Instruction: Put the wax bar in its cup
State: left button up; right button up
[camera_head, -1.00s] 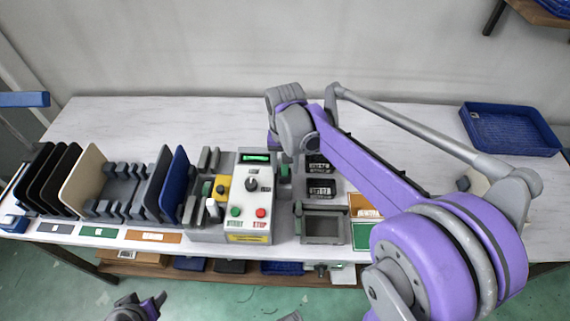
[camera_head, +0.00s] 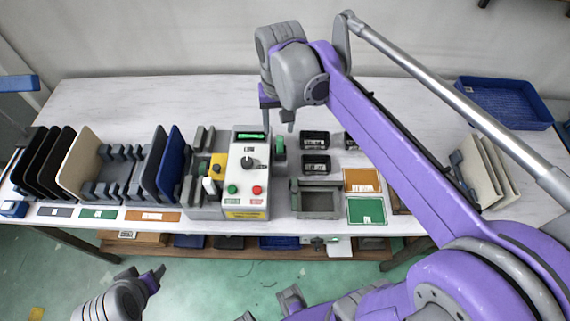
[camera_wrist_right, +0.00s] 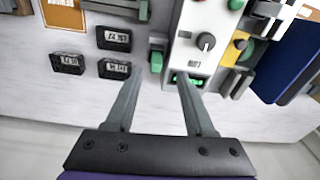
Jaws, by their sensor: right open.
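My right gripper (camera_head: 278,112) is open and empty above the table, behind the control box. In the right wrist view its fingers (camera_wrist_right: 161,76) are spread, with a small green block (camera_wrist_right: 157,60) showing between and beyond the tips. That block stands against the control box's side, also in the head view (camera_head: 280,147); I cannot tell whether it is the wax bar. Small black labelled cups stand right of it, one at the back (camera_head: 315,139) and one in front (camera_head: 316,164); their labels are unreadable. My left gripper (camera_head: 154,279) is low, in front of the table, its opening unclear.
The control box (camera_head: 248,175) has a knob and red and green buttons. A grey open frame (camera_head: 318,203), an orange card (camera_head: 362,180) and a green card (camera_head: 366,211) lie right. Upright panels (camera_head: 88,165) stand left. A blue basket (camera_head: 505,105) is back right.

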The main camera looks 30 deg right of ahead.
jog(key=s+a+f+n+t, duration=0.4)
jog(key=s+a+f+n, duration=0.1)
jog(key=s+f, duration=0.7)
jog(key=shift+s+a+t, duration=0.2)
jog(key=shift+s+t, duration=0.1)
jog(key=shift+s, duration=0.4)
